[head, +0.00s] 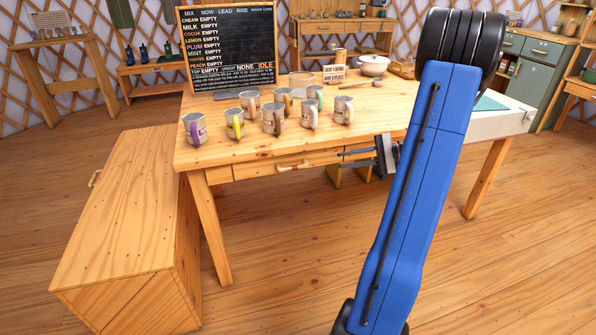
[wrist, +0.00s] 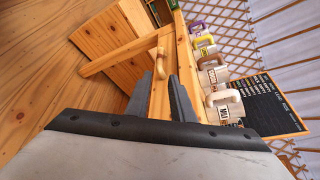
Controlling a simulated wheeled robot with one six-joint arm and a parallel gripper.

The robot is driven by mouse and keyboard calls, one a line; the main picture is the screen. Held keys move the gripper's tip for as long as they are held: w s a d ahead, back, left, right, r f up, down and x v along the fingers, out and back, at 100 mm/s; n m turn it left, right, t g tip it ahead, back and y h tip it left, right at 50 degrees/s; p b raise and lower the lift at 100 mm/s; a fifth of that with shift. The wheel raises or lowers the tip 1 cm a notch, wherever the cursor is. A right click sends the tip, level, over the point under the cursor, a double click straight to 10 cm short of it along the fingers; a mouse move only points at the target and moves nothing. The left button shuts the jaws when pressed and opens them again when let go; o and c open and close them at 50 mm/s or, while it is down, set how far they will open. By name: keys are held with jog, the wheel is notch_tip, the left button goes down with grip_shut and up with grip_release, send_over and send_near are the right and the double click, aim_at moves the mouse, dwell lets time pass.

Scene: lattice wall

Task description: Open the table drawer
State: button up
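The wooden table (head: 215,158) has a drawer (head: 255,170) in its front, just under the top. The drawer front looks flush with the table, so it appears closed. Its pale wooden handle (head: 292,165) shows clear of my gripper (head: 342,158), which is to its right in the head view. The two dark fingers are apart with nothing between them. In the wrist view the handle (wrist: 161,62) shows just beyond the fingertips of my gripper (wrist: 160,77), roughly in line with the gap. I cannot tell the exact distance.
Several labelled mugs (head: 273,121) stand on the table near its front edge. A menu board (head: 228,50) stands behind them. A white pot (head: 373,65) is at the back. A wooden chest (head: 125,215) stands at the left. The floor before the drawer is clear.

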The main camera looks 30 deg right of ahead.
aim_at(299, 167)
jog(key=x, duration=1.7)
jog(key=shift+c, duration=0.6)
grip_shut()
